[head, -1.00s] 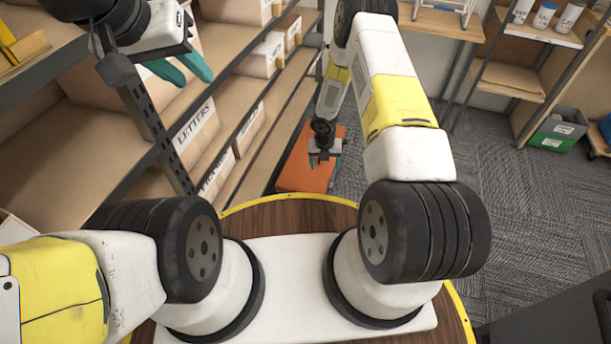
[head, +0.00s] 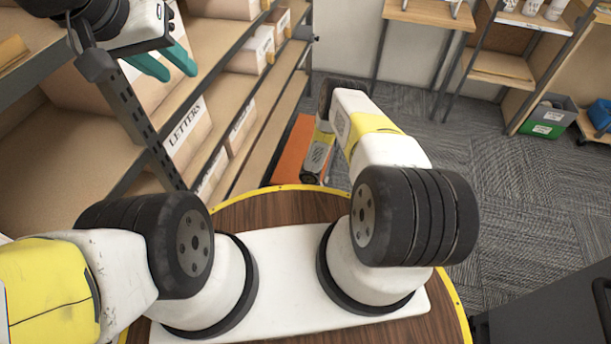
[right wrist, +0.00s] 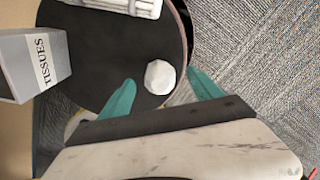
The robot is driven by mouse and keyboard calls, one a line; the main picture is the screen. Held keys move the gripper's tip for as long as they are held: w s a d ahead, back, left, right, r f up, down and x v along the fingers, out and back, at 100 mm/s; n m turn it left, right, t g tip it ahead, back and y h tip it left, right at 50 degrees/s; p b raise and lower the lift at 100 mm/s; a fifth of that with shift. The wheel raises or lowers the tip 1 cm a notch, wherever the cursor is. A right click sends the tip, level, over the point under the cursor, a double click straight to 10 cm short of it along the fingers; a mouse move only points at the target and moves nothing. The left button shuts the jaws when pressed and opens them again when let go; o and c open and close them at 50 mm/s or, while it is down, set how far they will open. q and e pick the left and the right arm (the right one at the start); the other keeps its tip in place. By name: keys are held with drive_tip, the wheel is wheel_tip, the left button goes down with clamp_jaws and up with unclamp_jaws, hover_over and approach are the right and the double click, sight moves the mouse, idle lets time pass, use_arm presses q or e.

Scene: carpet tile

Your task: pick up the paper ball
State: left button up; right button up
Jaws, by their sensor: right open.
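The paper ball (right wrist: 159,76) is a small white faceted lump on a dark round surface (right wrist: 105,88) in the right wrist view. My right gripper (right wrist: 161,80) is open, with one teal finger at each side of the ball in the picture. I see gaps on both sides, and the fingers do not grip it. In the head view the right gripper is hidden behind its own arm, and I see no ball there. My left gripper (head: 178,74) is at the upper left of the head view, open and empty, beside the shelves.
A grey tissue box (right wrist: 30,66) stands at the left of the dark surface, and a white ribbed object (right wrist: 130,6) lies at its top edge. Shelves with boxes (head: 188,128) line the left in the head view.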

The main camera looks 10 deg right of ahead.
drive_tip(key=shift+f, duration=0.4)
drive_tip(key=shift+c, duration=0.4)
drive_tip(key=c, duration=1.3)
drive_tip(key=shift+r, duration=0.1)
